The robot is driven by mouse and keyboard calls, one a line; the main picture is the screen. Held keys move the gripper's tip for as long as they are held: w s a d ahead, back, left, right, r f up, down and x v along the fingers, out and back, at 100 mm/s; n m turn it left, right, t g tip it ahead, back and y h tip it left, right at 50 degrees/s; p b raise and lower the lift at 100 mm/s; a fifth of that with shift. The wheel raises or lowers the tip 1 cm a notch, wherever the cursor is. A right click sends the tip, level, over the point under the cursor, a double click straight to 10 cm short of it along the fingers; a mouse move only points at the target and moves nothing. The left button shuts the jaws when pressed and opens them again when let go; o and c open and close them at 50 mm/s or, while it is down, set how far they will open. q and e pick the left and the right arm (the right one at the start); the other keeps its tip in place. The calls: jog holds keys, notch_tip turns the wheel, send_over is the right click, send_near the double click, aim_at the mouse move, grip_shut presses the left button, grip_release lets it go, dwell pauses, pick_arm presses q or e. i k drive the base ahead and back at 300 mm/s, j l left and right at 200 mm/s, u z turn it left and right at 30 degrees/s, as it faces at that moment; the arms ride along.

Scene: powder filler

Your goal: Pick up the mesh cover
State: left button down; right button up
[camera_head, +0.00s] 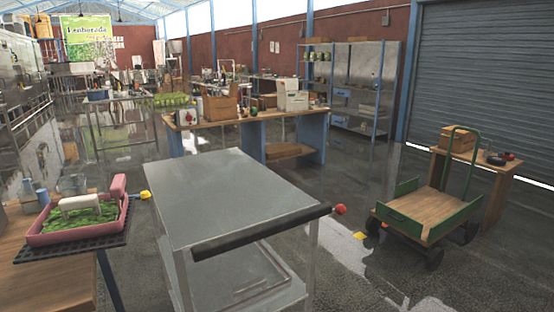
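A pink tray (78,234) with green material (75,220) inside sits on the wooden table at the lower left. A white handle-like bar (81,202) stands over the green material. A dark perforated grid (112,244) lies under the tray and sticks out past its front and right edges. I cannot tell which of these parts is the mesh cover. Neither of my grippers is in view.
A grey metal cart (235,190) with a black handle bar (262,232) stands in the middle foreground, its top bare. A green flatbed trolley (432,212) stands at right. A cluttered workbench (250,117) is beyond.

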aim_at(67, 204)
jog(key=i+u, duration=0.1)
jog(key=u, duration=0.25)
jog(key=l+u, duration=0.15)
jog(key=u, duration=0.2)
jog(key=i+l+u, duration=0.1)
jog(key=u, duration=0.25)
